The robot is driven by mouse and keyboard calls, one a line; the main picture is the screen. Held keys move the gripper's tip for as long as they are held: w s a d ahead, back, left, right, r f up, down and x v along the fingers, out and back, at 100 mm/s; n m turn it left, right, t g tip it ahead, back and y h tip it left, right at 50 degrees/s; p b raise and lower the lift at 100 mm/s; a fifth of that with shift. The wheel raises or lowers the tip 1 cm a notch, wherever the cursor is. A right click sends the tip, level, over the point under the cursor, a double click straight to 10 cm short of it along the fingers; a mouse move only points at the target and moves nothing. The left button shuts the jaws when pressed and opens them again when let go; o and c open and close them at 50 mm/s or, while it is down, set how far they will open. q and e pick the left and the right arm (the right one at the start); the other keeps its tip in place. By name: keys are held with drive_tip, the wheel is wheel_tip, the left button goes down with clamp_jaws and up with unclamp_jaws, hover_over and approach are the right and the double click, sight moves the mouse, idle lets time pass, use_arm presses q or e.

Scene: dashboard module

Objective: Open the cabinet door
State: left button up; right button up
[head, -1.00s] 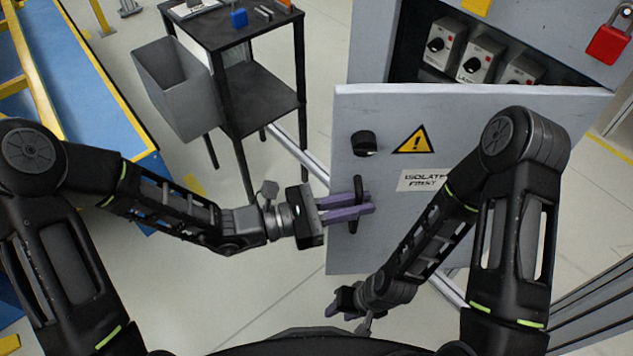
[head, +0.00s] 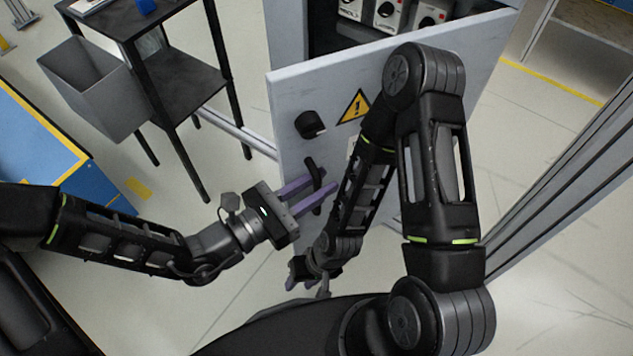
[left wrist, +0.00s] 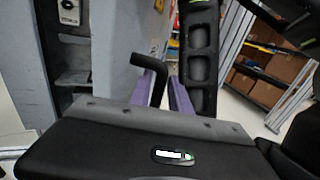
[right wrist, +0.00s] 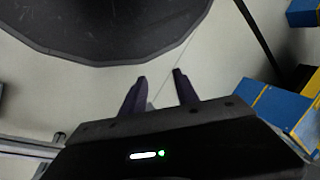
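The grey cabinet door (head: 292,95) stands ajar, its free edge towards me, with the cabinet's dark interior (head: 335,40) showing behind it. It bears a black knob (head: 310,124), a yellow warning triangle (head: 354,107) and a black handle (head: 313,178). My left gripper (head: 327,181) has its purple fingers on either side of the handle, closed around it. The left wrist view shows the bent handle (left wrist: 157,72) between the fingers. My right gripper (head: 297,274) is low in front of the door, empty, fingers apart in the right wrist view (right wrist: 160,75). My right arm hides part of the door.
Switch boxes (head: 390,12) sit inside the cabinet. A black table (head: 185,85) and a grey bin (head: 95,85) stand at the left, beside blue and yellow equipment (head: 45,140). Grey metal framing (head: 560,160) rises at the right. Pale floor is open between table and door.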

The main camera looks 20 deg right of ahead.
use_arm(q)
drive_tip(key=shift+a, duration=0.1)
drive_tip(key=p+v, duration=0.6)
drive_tip(key=v, duration=0.1)
drive_tip(key=shift+a+p, duration=0.35)
drive_tip(key=shift+p, duration=0.05)
drive_tip(key=shift+s, duration=0.1)
